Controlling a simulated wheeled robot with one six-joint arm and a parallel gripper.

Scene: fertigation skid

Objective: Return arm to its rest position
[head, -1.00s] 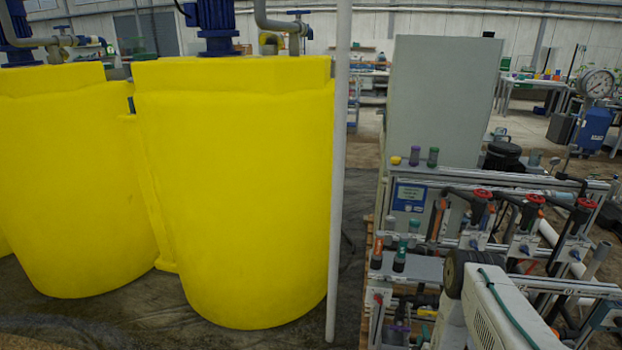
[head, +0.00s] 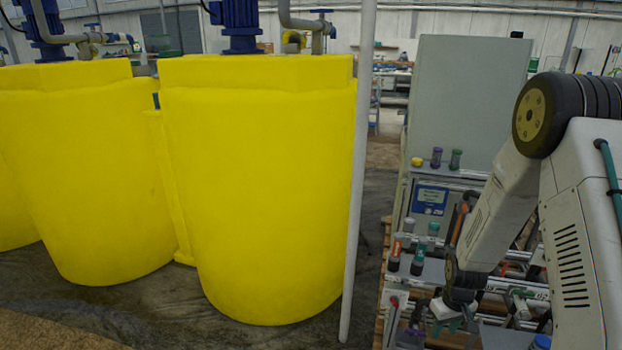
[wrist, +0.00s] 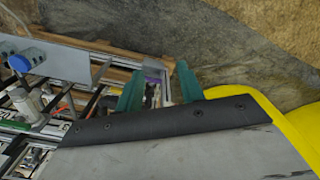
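My arm (head: 500,210) is raised and bent at the right of the head view, with its elbow high and its forearm slanting down to the left. My gripper (head: 450,326) hangs low at the front left end of the skid. In the wrist view my gripper (wrist: 158,85) shows two teal fingers standing apart, with nothing held between them. The arm hides much of the skid's right part in the head view.
Large yellow tanks (head: 255,200) fill the left and middle. A white upright pipe (head: 358,180) stands between them and the skid (head: 520,285). A grey cabinet (head: 470,100) stands behind. Several small bottles (head: 418,258) stand on the skid's shelf.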

